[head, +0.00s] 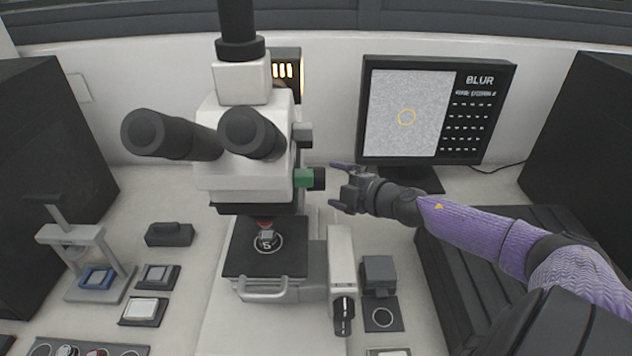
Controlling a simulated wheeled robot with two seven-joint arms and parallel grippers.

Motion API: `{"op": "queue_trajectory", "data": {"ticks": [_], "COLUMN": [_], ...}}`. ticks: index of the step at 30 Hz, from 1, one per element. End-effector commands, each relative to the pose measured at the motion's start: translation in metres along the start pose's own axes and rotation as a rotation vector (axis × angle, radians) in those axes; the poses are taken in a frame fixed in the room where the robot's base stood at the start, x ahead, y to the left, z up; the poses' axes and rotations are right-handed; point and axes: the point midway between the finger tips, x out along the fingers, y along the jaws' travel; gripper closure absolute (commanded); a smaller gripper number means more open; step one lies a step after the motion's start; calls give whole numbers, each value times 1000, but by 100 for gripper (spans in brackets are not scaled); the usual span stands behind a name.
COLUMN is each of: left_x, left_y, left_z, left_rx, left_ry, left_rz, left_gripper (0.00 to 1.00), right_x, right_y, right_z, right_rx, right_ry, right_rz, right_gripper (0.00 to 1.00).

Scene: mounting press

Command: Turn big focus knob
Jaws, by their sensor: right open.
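A white microscope (245,165) with two black eyepieces stands left of centre. On its right side is a knob with a green collar and dark end (309,179). A smaller grey knob (302,135) sits above it. Which of them is the big focus knob, I cannot tell for certain. My right gripper (338,186) is open and empty, just right of the green-collared knob. Its two fingers point left, apart from the knob, one a little above its height and one below. My left gripper is not in view.
A monitor (425,115) behind reads "BLUR" beside a grey grainy picture with a yellow circle. A black-handled white block (341,265) and a grey block (379,272) stand below my right gripper. A small press (75,245) and sample blocks (145,310) are at the left.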

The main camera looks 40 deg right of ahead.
Motion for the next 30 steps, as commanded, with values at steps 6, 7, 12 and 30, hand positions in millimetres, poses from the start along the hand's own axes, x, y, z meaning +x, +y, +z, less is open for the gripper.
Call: {"op": "queue_trajectory", "data": {"ticks": [6,7,12,30], "left_x": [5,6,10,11], "left_y": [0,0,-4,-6], "left_z": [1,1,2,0], "left_rx": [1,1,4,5], "left_ry": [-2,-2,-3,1], "left_rz": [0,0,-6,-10], "left_gripper": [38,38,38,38], "right_x": [29,33,52,62], "right_y": [2,2,1,1], "right_z": [1,0,1,0], "right_rx": [1,1,1,-1], "right_ry": [-1,-1,-1,0], "right_rz": [5,5,3,-1], "right_gripper": [0,0,0,32]}}
